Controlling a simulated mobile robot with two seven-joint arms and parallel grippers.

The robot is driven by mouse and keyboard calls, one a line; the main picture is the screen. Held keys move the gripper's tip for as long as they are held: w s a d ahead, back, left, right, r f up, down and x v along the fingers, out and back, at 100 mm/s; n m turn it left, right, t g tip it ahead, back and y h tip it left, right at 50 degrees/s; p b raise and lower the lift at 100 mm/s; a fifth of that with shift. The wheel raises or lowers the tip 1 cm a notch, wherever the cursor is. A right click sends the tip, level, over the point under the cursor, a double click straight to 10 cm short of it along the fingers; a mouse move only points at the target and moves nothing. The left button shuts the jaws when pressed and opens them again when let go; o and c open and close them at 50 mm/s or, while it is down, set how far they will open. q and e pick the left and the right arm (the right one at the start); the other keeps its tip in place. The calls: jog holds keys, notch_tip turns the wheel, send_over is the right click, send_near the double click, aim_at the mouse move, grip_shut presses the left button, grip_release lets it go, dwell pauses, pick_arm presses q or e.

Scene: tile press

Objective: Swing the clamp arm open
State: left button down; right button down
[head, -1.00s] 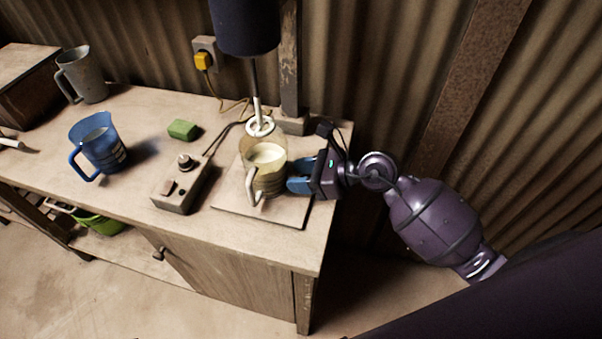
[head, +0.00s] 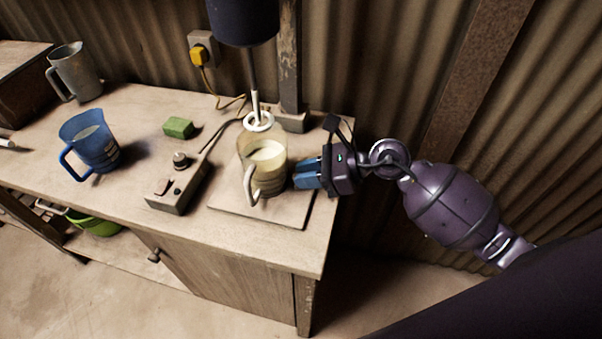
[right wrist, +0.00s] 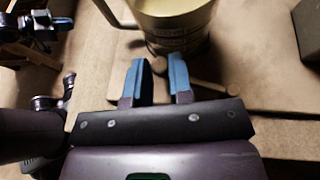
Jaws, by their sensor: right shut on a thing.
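A clear jug (head: 262,178) with pale liquid stands on a square wooden board under the hanging mixer (head: 258,121). My right gripper (head: 306,175) is just right of the jug, low over the board, pointing left. In the right wrist view its blue fingers (right wrist: 158,82) have a small brown knob (right wrist: 157,66) between their tips, beside the jug's base. I take this for the end of the clamp arm. The rest of that arm is mostly hidden. A dark part with blue, seemingly my left gripper (right wrist: 52,24), shows small at the right wrist view's upper left.
A control box (head: 178,187) with a knob, a green block (head: 179,127) and a blue jug (head: 91,147) are left of the board. A grey jug (head: 74,73) stands farther back. A wooden post (head: 290,60) and corrugated wall close off the back. The table's right edge lies under my right gripper.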

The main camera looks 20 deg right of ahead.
jog(key=shift+s+d+f+n+g+b, duration=0.1)
jog(key=shift+d+f+n+g+b, duration=0.15)
jog(key=shift+f+n+g+b, duration=0.1)
jog(key=shift+s+d+r+n+g+y+b, duration=0.15)
jog(key=shift+d+n+g+y+b, duration=0.25)
jog(key=shift+n+g+b, duration=0.45)
jog(key=shift+s+d+r, duration=0.1)
jog(key=shift+r, duration=0.1)
jog(key=c, duration=1.2)
grip_release()
jog(key=shift+o, duration=0.7)
pick_arm(q)
jog(key=shift+w+d+f, duration=0.1)
jog(key=shift+w+f, duration=0.1)
jog(key=shift+f, duration=0.3)
jog(key=shift+w+d+f, duration=0.1)
jog(key=shift+w+f, duration=0.1)
jog(key=shift+f, duration=0.3)
pick_arm(e)
jog(key=shift+d, duration=0.1)
